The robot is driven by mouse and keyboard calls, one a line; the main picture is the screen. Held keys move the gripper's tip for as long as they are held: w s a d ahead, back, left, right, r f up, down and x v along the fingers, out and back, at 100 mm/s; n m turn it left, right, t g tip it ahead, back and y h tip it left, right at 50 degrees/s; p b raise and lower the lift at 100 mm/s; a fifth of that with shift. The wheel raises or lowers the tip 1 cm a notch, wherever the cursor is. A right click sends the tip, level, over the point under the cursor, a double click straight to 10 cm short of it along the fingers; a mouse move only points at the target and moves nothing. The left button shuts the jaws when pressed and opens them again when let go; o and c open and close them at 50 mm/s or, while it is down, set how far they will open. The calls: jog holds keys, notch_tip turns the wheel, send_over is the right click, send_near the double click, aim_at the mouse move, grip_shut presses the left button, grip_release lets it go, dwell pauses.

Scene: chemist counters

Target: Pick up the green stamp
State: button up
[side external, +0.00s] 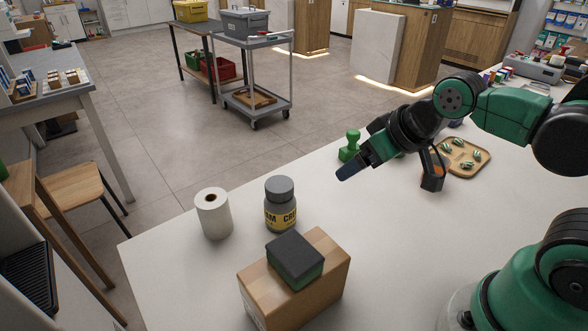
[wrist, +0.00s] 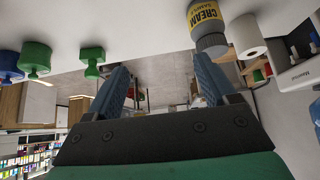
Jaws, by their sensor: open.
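The green stamp (side external: 350,145) stands upright on the white counter near its far edge, with a rounded knob above a square base. In the wrist view, which looks upside down, the green stamp (wrist: 92,56) is left of the fingers. My gripper (side external: 347,172) is above the counter in front of the stamp, apart from it. In the wrist view my gripper (wrist: 162,80) has its two blue-grey fingers spread wide, with nothing between them.
A cardboard box (side external: 325,275) bears a green-and-black block (side external: 296,262). A cream jar (side external: 280,205) and paper roll (side external: 213,213) stand nearby. A wooden tray (side external: 474,169) lies right.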

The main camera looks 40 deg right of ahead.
notch_tip(320, 180, up, 5)
jog(key=m+t+y, duration=0.5)
jog(key=m, duration=2.6)
send_over(351, 131)
jog(key=s+d, duration=0.1)
jog(key=s, duration=0.3)
jog(key=shift+m+t, duration=0.3)
jog(key=shift+t, duration=0.1)
jog(key=f, duration=1.2)
jog(key=shift+d+f, duration=0.2)
jog(key=shift+d, duration=0.15)
jog(key=shift+w+a+f, duration=0.1)
jog(key=shift+w+f, duration=0.1)
jog(key=shift+f, duration=0.45)
jog(key=shift+x, duration=2.65)
